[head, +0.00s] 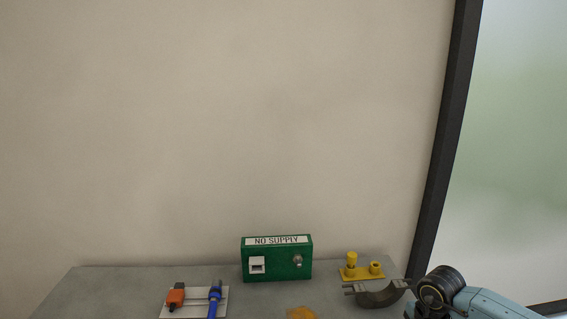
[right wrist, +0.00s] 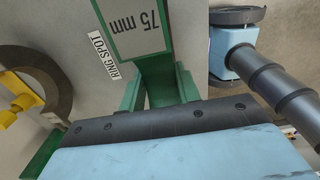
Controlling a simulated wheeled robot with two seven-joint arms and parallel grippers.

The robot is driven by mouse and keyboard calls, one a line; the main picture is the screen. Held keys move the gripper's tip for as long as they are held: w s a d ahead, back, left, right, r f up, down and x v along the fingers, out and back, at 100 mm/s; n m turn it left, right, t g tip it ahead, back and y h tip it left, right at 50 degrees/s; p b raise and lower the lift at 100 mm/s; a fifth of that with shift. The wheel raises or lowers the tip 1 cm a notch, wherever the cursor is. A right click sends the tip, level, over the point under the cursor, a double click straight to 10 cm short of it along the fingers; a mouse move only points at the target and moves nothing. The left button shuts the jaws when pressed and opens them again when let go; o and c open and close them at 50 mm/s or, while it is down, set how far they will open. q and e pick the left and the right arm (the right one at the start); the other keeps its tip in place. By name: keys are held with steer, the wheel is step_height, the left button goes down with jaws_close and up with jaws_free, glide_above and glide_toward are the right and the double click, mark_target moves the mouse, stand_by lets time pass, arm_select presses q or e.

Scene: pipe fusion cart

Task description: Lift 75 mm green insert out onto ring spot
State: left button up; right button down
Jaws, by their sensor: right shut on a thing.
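In the right wrist view, the green 75 mm insert (right wrist: 152,68), with its white label reading "75 mm" upside down, is in front of my right gripper (right wrist: 158,95). My right gripper is shut on it; the exact finger contact is hard to make out. A small white "RING SPOT" label (right wrist: 104,56) lies on the grey surface just left of the insert. I cannot tell the gap between the insert and the surface. In the head view part of my right arm shows at the lower right, and the insert does not show. My left gripper is in neither view.
On the grey table (head: 110,288) stand a green "NO SUPPLY" box (head: 277,265), a yellow fitting (head: 362,270), a dark half ring (head: 382,298) and a white plate (head: 190,305) with orange and blue tools. The half ring also shows in the right wrist view (right wrist: 62,85).

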steer(key=shift+r+p, duration=1.8)
steer(key=shift+r, duration=0.4)
